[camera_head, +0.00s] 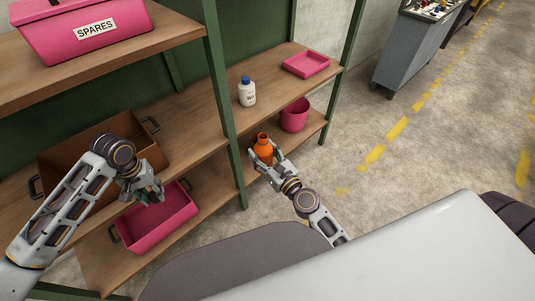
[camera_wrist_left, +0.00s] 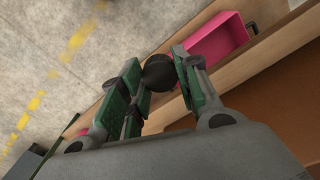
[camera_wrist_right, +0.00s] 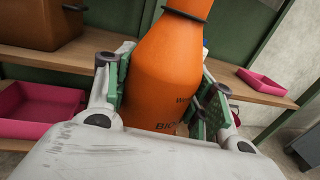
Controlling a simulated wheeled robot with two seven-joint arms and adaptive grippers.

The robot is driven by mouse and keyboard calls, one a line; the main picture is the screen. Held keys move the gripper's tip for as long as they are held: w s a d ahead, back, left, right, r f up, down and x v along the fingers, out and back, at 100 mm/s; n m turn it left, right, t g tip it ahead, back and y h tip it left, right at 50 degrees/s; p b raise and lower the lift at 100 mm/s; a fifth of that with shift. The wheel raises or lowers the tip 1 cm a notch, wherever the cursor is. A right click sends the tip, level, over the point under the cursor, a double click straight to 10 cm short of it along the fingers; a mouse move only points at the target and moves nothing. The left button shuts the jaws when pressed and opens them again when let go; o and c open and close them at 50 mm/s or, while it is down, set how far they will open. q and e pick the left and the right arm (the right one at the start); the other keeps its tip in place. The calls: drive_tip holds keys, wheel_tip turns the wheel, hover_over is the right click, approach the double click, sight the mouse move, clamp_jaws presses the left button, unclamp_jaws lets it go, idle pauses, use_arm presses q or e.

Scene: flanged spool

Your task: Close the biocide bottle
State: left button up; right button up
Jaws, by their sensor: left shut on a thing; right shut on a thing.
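The orange biocide bottle (camera_head: 263,150) is upright in my right gripper (camera_head: 268,163), in front of the shelves. In the right wrist view the bottle (camera_wrist_right: 165,75) sits between both fingers, with part of its dark lettering and a dark ring on its neck showing; its top is out of that frame. In the head view its top looks uncapped, with a dark opening. My left gripper (camera_head: 150,194) is shut on a small round black cap (camera_wrist_left: 158,73), seen between the fingertips in the left wrist view. It is left of the bottle and well apart from it.
A white bottle with a blue cap (camera_head: 247,93) and a pink tray (camera_head: 306,64) stand on the middle shelf. Below are a pink bucket (camera_head: 294,115) and a pink bin (camera_head: 155,225). A brown box (camera_head: 95,130) is behind my left arm. A green post (camera_head: 222,90) stands between the grippers.

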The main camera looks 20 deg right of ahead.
drive_tip(key=a+r+n+g+y, duration=0.3)
drive_tip(key=a+r+n+y, duration=0.2)
drive_tip(key=a, duration=0.5)
drive_tip(key=shift+w+r+g+y, duration=0.3)
drive_tip(key=shift+w+r+y, duration=0.1)
drive_tip(key=shift+r+y, duration=0.65)
use_arm(q)
drive_tip(key=shift+w+d+r, duration=0.1)
use_arm(e)
drive_tip(key=shift+a, duration=0.1)
use_arm(q)
drive_tip(key=shift+w+d+r, duration=0.2)
drive_tip(key=shift+d+r, duration=0.1)
drive_tip(key=shift+d, duration=0.15)
drive_tip(key=d+r+m, duration=0.6)
drive_tip(key=d+r, duration=2)
drive_tip(key=r, duration=0.1)
drive_tip(key=shift+w+d+r, duration=0.25)
drive_tip(key=shift+f, duration=0.2)
drive_tip(key=shift+f, duration=1.8)
drive_tip(key=shift+f, duration=0.15)
